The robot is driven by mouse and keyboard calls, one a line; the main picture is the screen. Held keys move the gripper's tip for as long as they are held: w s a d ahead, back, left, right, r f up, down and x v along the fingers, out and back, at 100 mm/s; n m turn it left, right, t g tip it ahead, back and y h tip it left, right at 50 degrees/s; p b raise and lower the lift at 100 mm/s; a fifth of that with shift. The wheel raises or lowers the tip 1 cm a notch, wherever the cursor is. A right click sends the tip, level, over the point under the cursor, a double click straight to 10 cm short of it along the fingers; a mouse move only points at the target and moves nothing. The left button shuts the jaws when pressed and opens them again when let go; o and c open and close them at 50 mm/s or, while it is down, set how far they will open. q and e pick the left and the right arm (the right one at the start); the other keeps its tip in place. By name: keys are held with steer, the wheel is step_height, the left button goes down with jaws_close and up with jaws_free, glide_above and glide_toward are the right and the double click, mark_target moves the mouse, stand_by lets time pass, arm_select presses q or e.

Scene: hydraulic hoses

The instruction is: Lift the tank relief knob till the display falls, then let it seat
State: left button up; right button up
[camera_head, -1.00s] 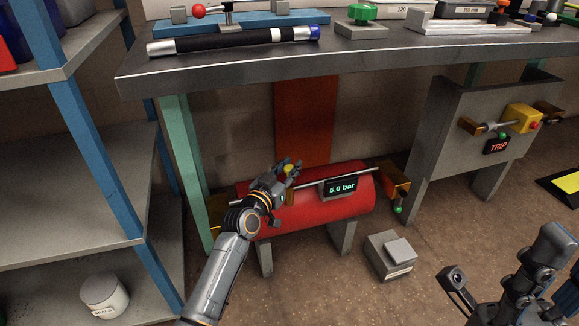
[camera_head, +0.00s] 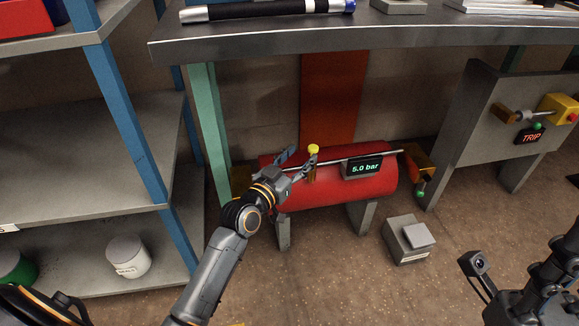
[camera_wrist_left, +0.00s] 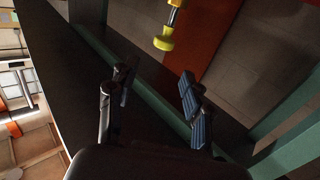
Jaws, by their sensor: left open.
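The tank relief knob (camera_head: 313,149) is a small yellow cap on a short brass stem on top of the red tank (camera_head: 335,189). In the left wrist view the knob (camera_wrist_left: 163,43) hangs beyond the open fingertips (camera_wrist_left: 158,85). Part of my right arm (camera_head: 535,285) stands at the lower right edge; its fingers cannot be made out clearly.
A workbench (camera_head: 400,37) with a black hose (camera_head: 265,10) on it overhangs the tank. A blue-post shelf (camera_head: 120,110) is at the left. A grey box (camera_head: 408,240) sits on the floor beside the tank. A grey panel (camera_head: 478,120) with a TRIP display (camera_head: 530,137) stands at the right.

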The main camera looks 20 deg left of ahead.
arm_select(q)
steer(key=shift+s+a, duration=0.25)
steer(key=shift+s, duration=0.9)
steer(key=shift+s+a, duration=0.2)
steer(key=shift+s, duration=0.9)
